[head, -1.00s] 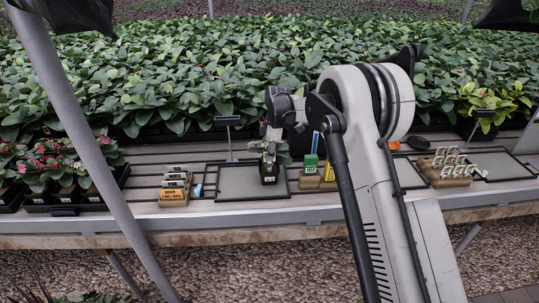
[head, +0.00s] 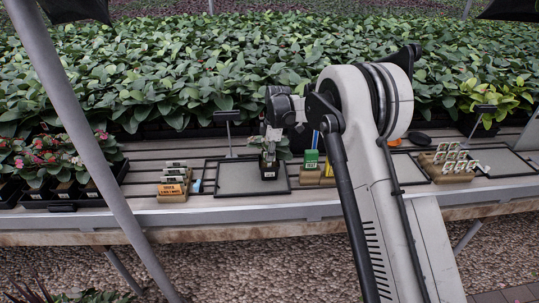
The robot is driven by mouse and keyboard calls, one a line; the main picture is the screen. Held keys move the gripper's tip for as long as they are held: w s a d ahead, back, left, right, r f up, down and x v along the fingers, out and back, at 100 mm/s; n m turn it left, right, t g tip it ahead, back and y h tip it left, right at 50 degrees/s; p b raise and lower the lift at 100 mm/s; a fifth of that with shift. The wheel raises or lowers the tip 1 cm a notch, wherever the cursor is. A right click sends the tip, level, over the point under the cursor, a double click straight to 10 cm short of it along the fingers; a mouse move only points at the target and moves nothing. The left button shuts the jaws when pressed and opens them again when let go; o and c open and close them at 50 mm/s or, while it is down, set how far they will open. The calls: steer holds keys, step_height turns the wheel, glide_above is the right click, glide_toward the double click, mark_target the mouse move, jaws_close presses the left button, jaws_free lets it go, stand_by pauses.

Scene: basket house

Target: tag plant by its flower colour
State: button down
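A small plant in a black pot (head: 268,172) stands on the framed grey mat (head: 236,178) in the middle of the bench. A white label shows on the pot's front. Its flower colour is too small to tell. My gripper (head: 269,150) points down at the plant's top, overlapping its leaves; its fingers are too small to tell open from shut, and I cannot tell whether it touches the plant. A wooden block with several tags (head: 174,180) stands left of the mat. A green-topped tag block (head: 311,163) stands right of it. Another rack of pale tags (head: 448,161) stands farther right.
Potted plants with pink and red flowers (head: 48,160) sit in black trays at the left. A small sign on a post (head: 228,116) stands behind the mat. Another framed mat (head: 502,161) lies at the far right. Dense leafy plants fill the back. A slanted pole crosses the left front.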

steer(key=shift+f+b, duration=0.95)
steer(key=shift+f, duration=0.45)
steer(key=c, duration=1.8)
jaws_free()
steer(key=shift+c, duration=0.2)
